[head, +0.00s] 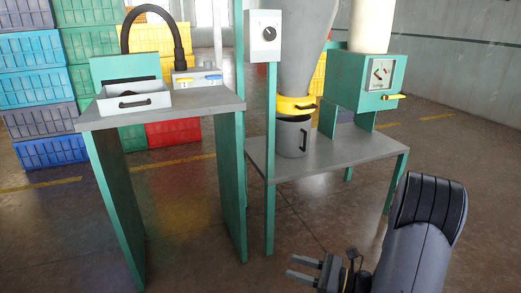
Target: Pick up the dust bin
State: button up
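The likely dust bin is a grey cylindrical bin (291,138) with a dark handle on its right side. It stands upright on the low grey table, directly under the yellow collar (293,105) of a grey cone. My gripper (296,267) is at the bottom of the head view, in front of and below the low table. Its two fingers point left and are apart, with nothing seen between them. It is well away from the bin.
The low grey table (345,152) has green legs. A green gauge box (366,82) with a yellow handle stands right of the bin. A taller table (190,106) holding a white drawer (135,101) is at left. A green post (270,180) stands in front. Stacked crates (32,70) are behind.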

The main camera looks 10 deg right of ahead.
aim_at(292, 132)
jog(key=i+l+u, duration=0.35)
jog(key=l+u, duration=0.15)
jog(key=l, duration=0.2)
jog(key=i+l+u, duration=0.15)
jog(key=l+u, duration=0.4)
jog(key=l, duration=0.25)
jog(key=i+l+u, duration=0.1)
jog(key=l+u, duration=0.15)
jog(key=l, duration=0.2)
jog(key=i+l, duration=0.1)
jog(key=l, duration=1.35)
jog(key=i+l+u, duration=0.15)
jog(key=l, duration=1.3)
jog(key=k, duration=0.05)
